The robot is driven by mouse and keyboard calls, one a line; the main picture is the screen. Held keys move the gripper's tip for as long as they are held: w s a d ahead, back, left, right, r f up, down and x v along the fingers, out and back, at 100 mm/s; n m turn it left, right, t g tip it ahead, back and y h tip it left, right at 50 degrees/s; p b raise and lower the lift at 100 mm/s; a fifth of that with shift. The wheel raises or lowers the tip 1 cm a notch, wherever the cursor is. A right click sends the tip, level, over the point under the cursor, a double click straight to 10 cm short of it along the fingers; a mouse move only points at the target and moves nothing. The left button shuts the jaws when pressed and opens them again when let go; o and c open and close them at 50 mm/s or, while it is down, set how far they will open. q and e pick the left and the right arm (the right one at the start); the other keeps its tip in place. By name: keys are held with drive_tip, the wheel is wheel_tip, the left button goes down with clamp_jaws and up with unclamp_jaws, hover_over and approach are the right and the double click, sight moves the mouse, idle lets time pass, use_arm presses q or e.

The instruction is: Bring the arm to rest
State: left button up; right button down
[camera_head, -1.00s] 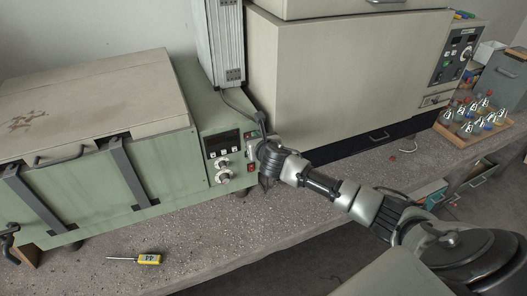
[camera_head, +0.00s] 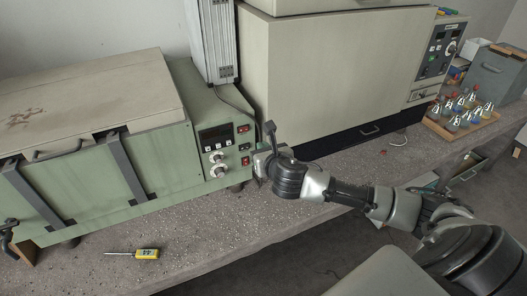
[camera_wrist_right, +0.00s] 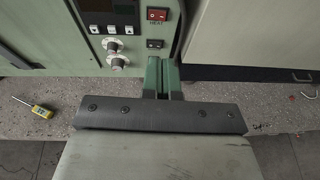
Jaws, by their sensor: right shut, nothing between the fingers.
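My right arm comes in from the lower right in the head view. Its gripper (camera_head: 264,163) is in front of the right end of the green furnace's control panel, above the bench edge. In the right wrist view the gripper's green fingers (camera_wrist_right: 163,78) are together, with nothing between them. They point toward the furnace's lower right corner, below the red switch. The green furnace (camera_head: 160,165) stands on the bench with its lid down. My left gripper is not in view.
A yellow-handled probe (camera_head: 147,254) lies on the concrete bench (camera_head: 200,235) at the left front. A large beige oven (camera_head: 330,80) stands behind my arm. A wooden tray (camera_head: 436,127) of several flasks is at the far right. The bench front is mostly clear.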

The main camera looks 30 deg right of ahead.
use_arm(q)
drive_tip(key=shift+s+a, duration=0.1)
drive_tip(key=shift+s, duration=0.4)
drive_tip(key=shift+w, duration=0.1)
